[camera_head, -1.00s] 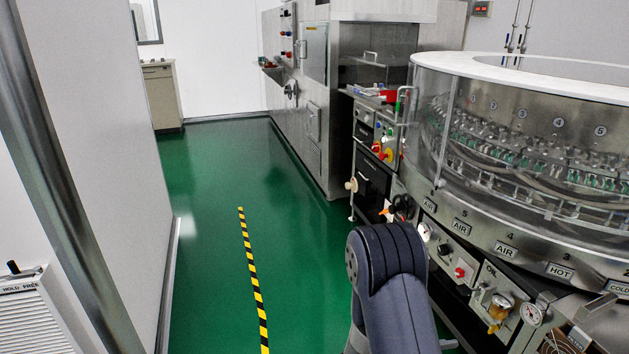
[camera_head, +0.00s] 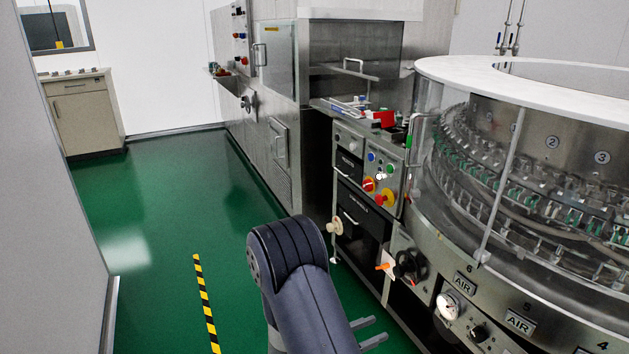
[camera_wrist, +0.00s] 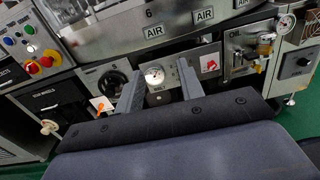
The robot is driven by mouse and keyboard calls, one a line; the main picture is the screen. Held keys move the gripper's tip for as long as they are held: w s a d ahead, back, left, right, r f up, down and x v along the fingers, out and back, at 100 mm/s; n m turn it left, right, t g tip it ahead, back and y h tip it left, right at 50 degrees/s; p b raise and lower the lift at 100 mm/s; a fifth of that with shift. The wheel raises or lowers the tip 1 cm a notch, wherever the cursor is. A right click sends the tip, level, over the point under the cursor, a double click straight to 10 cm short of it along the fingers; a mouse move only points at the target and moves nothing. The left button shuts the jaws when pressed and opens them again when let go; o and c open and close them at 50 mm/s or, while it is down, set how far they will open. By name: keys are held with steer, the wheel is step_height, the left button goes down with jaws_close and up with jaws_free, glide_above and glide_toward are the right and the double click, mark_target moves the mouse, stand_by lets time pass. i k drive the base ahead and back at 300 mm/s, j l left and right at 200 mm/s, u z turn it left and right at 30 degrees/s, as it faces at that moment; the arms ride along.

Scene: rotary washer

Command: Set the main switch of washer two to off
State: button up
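The round washer (camera_head: 520,62) with a white top rim and clear wall stands at the right in the head view. A control panel (camera_head: 375,160) beside it carries coloured buttons, a red-and-yellow rotary switch (camera_head: 369,184) and a second red-and-yellow one (camera_head: 384,197) lower right. They also show at the upper left in the wrist view (camera_wrist: 32,67) (camera_wrist: 48,58). A large black knob (camera_head: 409,265) sits on the washer's lower front. I cannot read which one is the main switch of washer two. My gripper (camera_head: 378,331) is open and empty; its spread fingers (camera_wrist: 161,68) frame a gauge, touching nothing visible.
A cream knob (camera_head: 335,227) juts from the dark cabinet (camera_head: 358,215). A gauge (camera_head: 447,306) and AIR labels line the washer front. A steel machine (camera_head: 280,100) stands behind. Green floor (camera_head: 170,190) is open at the left, with striped tape (camera_head: 206,300).

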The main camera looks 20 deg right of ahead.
mark_target(367, 185)
steer(key=i+l+u, duration=0.15)
steer(key=i, duration=0.35)
steer(key=i+l+u, duration=0.15)
steer(key=i, duration=0.35)
steer(key=i+l+u, duration=0.15)
steer(key=i+l, duration=0.15)
steer(key=i, duration=0.15)
steer(key=i+l+z, duration=0.2)
steer(key=l, duration=0.2)
steer(key=i+l+z, duration=0.2)
steer(key=i+l, duration=0.1)
steer(key=l, duration=0.1)
